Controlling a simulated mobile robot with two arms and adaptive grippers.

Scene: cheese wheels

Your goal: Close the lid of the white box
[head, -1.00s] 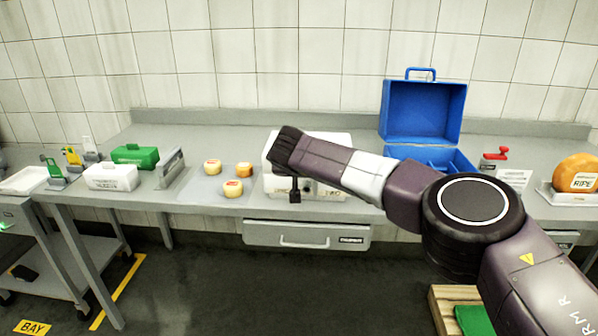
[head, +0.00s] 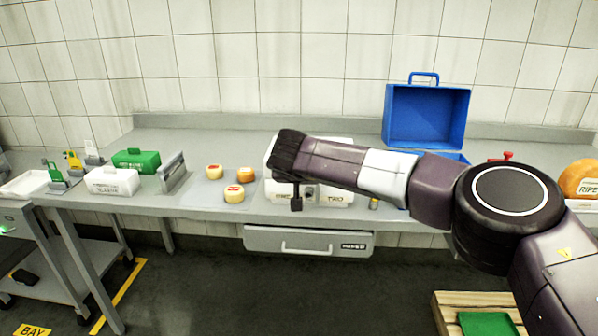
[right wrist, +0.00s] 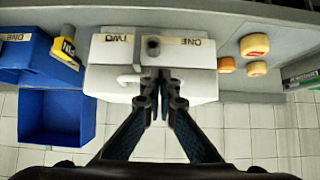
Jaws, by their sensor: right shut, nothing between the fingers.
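A white box (head: 340,196) with labels on its front stands on the bench, partly hidden behind my right arm in the head view. In the right wrist view the white box (right wrist: 110,50) shows with its labels upside down and a dark round part on its front. A white section with a handle (right wrist: 122,86) lies beyond it on the wall side; I cannot tell its exact angle. My right gripper (head: 296,206) is shut and empty, fingers pointing down in front of the box in the head view. In the wrist view its fingertips (right wrist: 161,76) overlap the white section; contact is unclear.
An open blue box (head: 425,115) stands right of the white box. Several small cheeses (head: 234,193) lie left of it. Further left are a metal stand (head: 173,172), a smaller white case (head: 112,182) and a green case (head: 137,160). A drawer (head: 308,241) is below.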

